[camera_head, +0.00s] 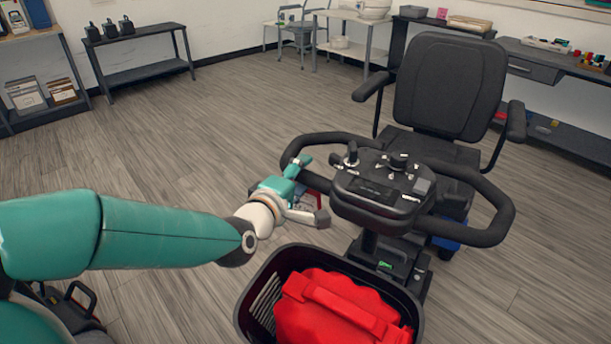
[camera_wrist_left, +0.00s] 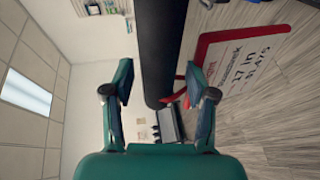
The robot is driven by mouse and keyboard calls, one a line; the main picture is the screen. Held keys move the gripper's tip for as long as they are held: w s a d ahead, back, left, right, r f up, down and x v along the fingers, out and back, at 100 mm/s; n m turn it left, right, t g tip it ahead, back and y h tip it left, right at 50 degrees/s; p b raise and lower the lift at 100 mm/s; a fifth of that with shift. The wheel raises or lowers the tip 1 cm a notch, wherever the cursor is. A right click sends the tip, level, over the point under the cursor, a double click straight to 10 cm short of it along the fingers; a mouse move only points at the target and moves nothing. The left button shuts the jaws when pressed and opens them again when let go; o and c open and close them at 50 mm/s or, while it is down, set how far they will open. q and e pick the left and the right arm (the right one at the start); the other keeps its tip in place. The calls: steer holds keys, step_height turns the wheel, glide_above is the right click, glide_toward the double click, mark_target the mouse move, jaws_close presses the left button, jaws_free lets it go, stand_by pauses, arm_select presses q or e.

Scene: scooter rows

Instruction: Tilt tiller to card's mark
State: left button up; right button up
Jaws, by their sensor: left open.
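The scooter's tiller has a dark console (camera_head: 370,192) with knobs and a black loop handlebar (camera_head: 490,225). My left gripper (camera_head: 314,189) is open beside the left side of the tiller. In the left wrist view, a thick black bar (camera_wrist_left: 162,40), apparently the handlebar, runs beyond and between the open fingers (camera_wrist_left: 160,82); contact cannot be told. A red-framed card (camera_wrist_left: 243,62) with printed text, sideways and partly unreadable, stands to the right there. Part of its red edge (camera_head: 320,182) shows behind my left gripper in the head view. My right gripper is not in view.
A black basket (camera_head: 262,310) holding a red bag (camera_head: 335,312) sits in front of the tiller, below my left gripper. The scooter seat (camera_head: 450,85) stands behind the tiller. Benches and shelves line the walls.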

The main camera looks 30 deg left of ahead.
arm_select(q)
steer(key=shift+w, duration=0.2)
steer(key=shift+c, duration=0.2)
steer(key=shift+f, duration=0.1)
jaws_close()
